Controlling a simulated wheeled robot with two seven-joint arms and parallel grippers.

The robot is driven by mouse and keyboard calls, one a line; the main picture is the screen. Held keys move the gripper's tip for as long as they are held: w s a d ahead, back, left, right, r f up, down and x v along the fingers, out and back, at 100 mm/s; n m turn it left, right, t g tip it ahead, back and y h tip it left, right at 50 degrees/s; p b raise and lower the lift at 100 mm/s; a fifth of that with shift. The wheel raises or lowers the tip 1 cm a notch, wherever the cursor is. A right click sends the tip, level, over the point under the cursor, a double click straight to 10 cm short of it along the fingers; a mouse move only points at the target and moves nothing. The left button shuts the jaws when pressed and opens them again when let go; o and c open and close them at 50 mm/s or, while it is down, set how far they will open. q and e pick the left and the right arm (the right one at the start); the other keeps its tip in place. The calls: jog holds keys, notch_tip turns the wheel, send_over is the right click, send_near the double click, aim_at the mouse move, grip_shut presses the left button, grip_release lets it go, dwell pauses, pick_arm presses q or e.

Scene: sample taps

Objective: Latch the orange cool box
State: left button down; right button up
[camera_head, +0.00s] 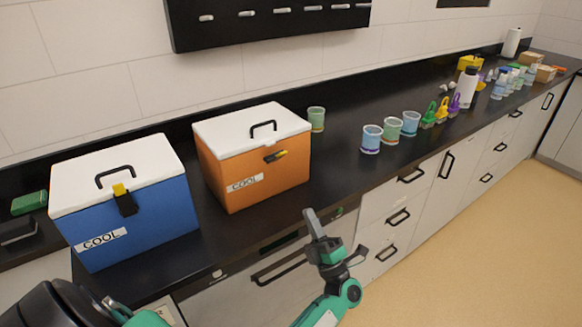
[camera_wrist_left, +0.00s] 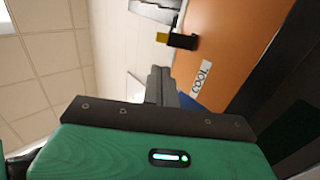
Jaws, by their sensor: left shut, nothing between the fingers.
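The orange cool box (camera_head: 262,178) stands on the black counter with its white lid (camera_head: 240,128) down and a black handle on top. In the left wrist view the orange front (camera_wrist_left: 225,45) and latch (camera_wrist_left: 181,41) show beyond the fingers. My left gripper (camera_head: 311,222) is shut and empty, in front of the box and to its right, below the latch and apart from it. The left wrist view shows its closed fingers (camera_wrist_left: 160,85). My right gripper is not in view.
A blue cool box (camera_head: 150,215) stands close on the left, its latch (camera_head: 125,203) hanging down. A green cup (camera_head: 316,119) is just right of the orange box. Several cups, colored taps and bottles stand farther right. The counter's front edge is near my gripper.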

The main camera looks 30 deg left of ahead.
aim_at(283, 155)
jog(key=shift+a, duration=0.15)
